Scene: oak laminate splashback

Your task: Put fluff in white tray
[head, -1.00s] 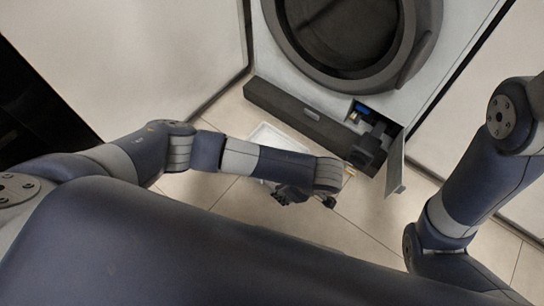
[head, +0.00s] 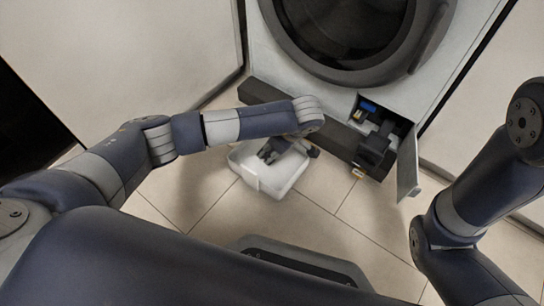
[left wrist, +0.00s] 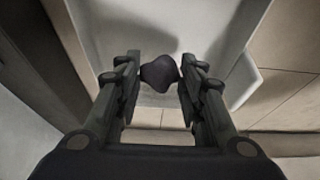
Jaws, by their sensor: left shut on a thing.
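A dark purple-grey lump of fluff (left wrist: 160,73) sits between the fingertips of my left gripper (left wrist: 160,75) in the left wrist view. The gripper is shut on it. In the head view my left gripper (head: 275,151) hangs over the white tray (head: 270,187), which stands on the floor before the washing machine. The fluff is hard to make out in the head view. In the left wrist view the tray (left wrist: 247,82) lies beyond the fingers, its rim at the right. My right gripper is outside both views; only part of the right arm shows.
The washing machine (head: 436,50) stands behind the tray. Its lower-right flap (head: 408,165) hangs open, showing a compartment with dark parts and a blue piece (head: 369,106). A small yellowish thing (head: 357,172) lies near the flap. Tiled floor (head: 340,205) is clear to the tray's right.

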